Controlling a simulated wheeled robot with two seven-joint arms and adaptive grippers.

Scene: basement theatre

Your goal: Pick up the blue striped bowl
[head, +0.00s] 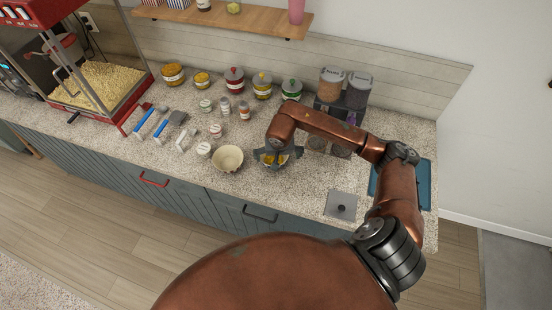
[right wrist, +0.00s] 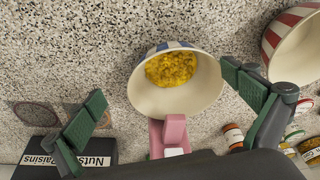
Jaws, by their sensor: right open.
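The blue striped bowl (right wrist: 155,98) stands upright on the counter in the right wrist view. It has a cream inside, blue and white stripes outside and yellow popcorn-like pieces in it. My right gripper (right wrist: 164,84) is open, with one finger on each side of the bowl's near part. The right-hand finger overlaps the bowl's rim in the picture; I cannot tell if it touches. In the head view my right gripper (head: 272,154) is above the bowl (head: 270,167), hiding most of it. My left gripper is not in view.
A red striped bowl (right wrist: 296,48) stands close beside it, also seen in the head view (head: 228,158). A pink object (right wrist: 172,135) is near the gripper's base. Small jars (head: 244,110), a nuts and raisins dispenser (head: 358,92) and a popcorn machine (head: 100,82) stand on the counter.

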